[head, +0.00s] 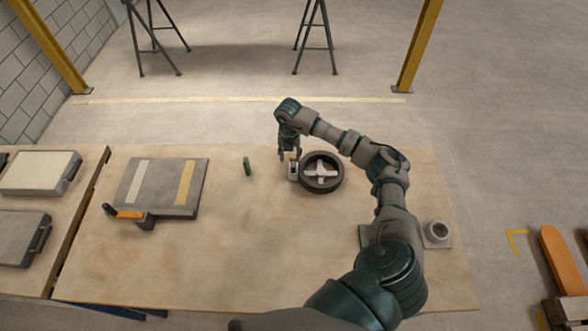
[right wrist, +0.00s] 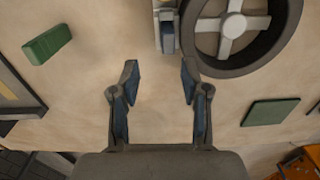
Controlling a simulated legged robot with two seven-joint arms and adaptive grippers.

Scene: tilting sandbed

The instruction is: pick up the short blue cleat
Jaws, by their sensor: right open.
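No plainly blue cleat stands out in either view. A small pale grey block with a bluish side (head: 293,171) stands on the table just left of the dark wheel; it also shows at the top of the right wrist view (right wrist: 166,32). I cannot tell if it is the cleat. My right gripper (head: 289,155) hangs over the table by this block, pointing down. In the right wrist view my right gripper (right wrist: 159,76) is open, with bare table between its fingers and the block beyond its tips. My left gripper is not in view.
The dark wheel (head: 334,184) with pale spokes lies right of the block. A green block (head: 247,166) lies to the left, and a green plate (right wrist: 270,112) to the near right. A grey board (head: 160,187) and an orange-handled tool (head: 128,214) lie farther left. The table's front middle is clear.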

